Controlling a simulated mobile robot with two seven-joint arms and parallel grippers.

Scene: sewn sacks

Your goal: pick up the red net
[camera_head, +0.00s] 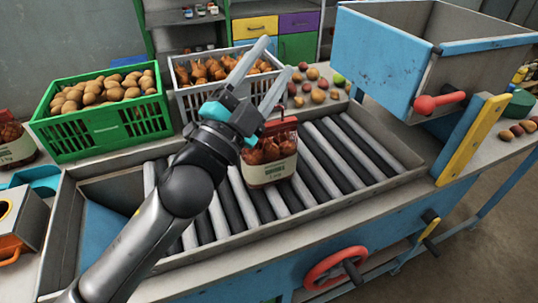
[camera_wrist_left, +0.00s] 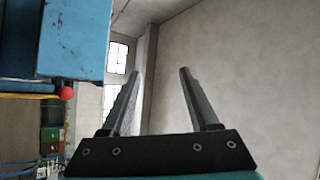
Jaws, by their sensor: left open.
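The red net (camera_head: 270,150) is a small sack of brownish onions with a red top and a pale label. It stands on the roller bed (camera_head: 330,160), near its middle. My left gripper (camera_head: 268,62) is open and empty, its two fingers pointing up and to the right, above the net in the picture. The gripper body overlaps the net's upper left edge in the head view; I cannot tell whether they touch. In the left wrist view the open fingers (camera_wrist_left: 158,95) have only wall and window behind them. My right gripper is not in view.
A green crate of potatoes (camera_head: 110,135) and a grey crate of onions (camera_head: 185,103) stand behind the rollers. A blue hopper (camera_head: 385,60) with a red handle rises at the right. Another net (camera_head: 15,150) is at the far left. Loose produce lies behind the rollers.

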